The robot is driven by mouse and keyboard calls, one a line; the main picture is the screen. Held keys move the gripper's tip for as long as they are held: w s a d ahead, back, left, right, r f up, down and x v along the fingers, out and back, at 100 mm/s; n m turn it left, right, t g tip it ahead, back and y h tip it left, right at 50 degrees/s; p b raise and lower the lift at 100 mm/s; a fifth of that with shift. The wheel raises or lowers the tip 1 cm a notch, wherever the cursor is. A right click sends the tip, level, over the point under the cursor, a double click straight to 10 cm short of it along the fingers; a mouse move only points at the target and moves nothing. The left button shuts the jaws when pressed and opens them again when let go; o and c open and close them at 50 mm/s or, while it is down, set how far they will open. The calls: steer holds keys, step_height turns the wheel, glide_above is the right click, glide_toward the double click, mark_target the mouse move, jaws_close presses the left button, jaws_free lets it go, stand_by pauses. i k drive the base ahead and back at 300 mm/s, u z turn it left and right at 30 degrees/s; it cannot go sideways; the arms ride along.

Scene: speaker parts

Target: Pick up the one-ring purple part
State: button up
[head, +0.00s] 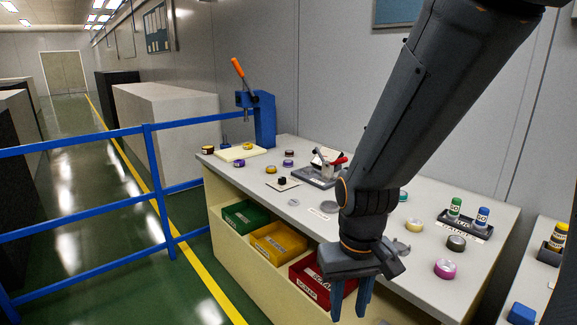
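A small purple part (238,163) lies on the table's left end, by the cream board. A second purple part (288,163) lies to its right, near the back. A pinkish-purple part (445,268) lies on the right side of the table. The ring counts on these parts are too small to tell. My gripper (350,304) points down at the table's front edge, above and in front of the red bin. Its two blue fingers are apart, with nothing seen between them. My arm hides part of the table's middle.
Green (245,232), yellow (278,259) and red (305,291) bins sit in the table's front. A blue press (264,120) stands at the back left, a red-handled clamp (322,172) in the middle. A bottle tray (466,227) stands right. Blue railing (150,170) runs left.

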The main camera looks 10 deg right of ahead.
mark_target(287, 162)
steer(key=k, duration=0.45)
steer(key=u, duration=0.95)
steer(key=i, duration=1.65)
steer(key=u, duration=0.5)
steer(key=i, duration=1.7)
steer(key=z, duration=0.7)
steer(key=i, duration=0.95)
steer(key=z, duration=1.7)
steer(key=i, duration=0.7)
steer(key=z, duration=0.55)
